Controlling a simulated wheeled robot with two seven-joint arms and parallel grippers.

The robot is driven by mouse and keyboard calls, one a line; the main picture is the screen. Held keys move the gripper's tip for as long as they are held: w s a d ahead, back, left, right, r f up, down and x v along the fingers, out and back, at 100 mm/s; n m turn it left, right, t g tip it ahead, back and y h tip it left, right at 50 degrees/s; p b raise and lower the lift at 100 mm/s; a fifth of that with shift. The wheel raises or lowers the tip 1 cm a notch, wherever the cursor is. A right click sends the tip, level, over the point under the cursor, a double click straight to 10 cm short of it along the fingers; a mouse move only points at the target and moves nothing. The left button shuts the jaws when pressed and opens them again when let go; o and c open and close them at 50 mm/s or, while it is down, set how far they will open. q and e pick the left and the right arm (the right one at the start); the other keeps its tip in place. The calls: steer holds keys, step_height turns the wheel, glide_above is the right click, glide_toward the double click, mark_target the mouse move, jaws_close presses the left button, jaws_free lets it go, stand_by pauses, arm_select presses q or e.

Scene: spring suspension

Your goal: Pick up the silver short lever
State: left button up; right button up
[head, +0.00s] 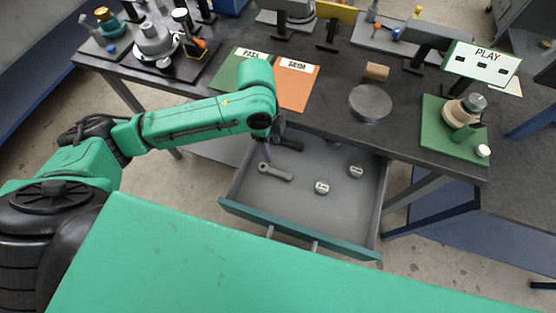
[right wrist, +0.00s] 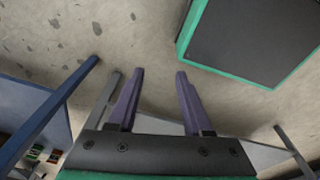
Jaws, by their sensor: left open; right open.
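The silver short lever (head: 276,172) lies flat in the open grey drawer (head: 316,222), toward its left side. My left gripper (head: 266,155) points down into the drawer, close to the upper left end of the lever. Its purple fingers are partly hidden by the arm, and I cannot tell whether they touch the lever. It is open and empty. My right gripper shows in the right wrist view (right wrist: 157,78), open and empty, above the concrete floor.
Two small round silver parts, one in the middle (head: 321,187) and one farther right (head: 355,171), lie in the drawer. A dark piece (head: 290,144) shows near its back. The dark workbench (head: 330,88) above carries a grey disc (head: 370,103), green and orange mats and several devices.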

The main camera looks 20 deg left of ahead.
arm_select(q)
glide_above(275, 171)
step_height(275, 171, down, 6)
steer(key=shift+s+a, duration=0.1)
steer(key=shift+s, duration=0.05)
step_height(275, 171, down, 6)
steer(key=shift+f+p, duration=0.2)
steer(key=shift+p, duration=0.45)
steer(key=shift+f, duration=0.1)
arm_select(e)
steer(key=s, duration=0.2)
steer(key=r, duration=0.1)
steer(key=shift+s+a, duration=0.4)
arm_select(q)
steer(key=shift+w, duration=0.2)
steer(key=c, duration=0.9)
jaws_close()
arm_select(e)
steer(key=shift+s+d, duration=0.15)
steer(key=shift+s, duration=0.05)
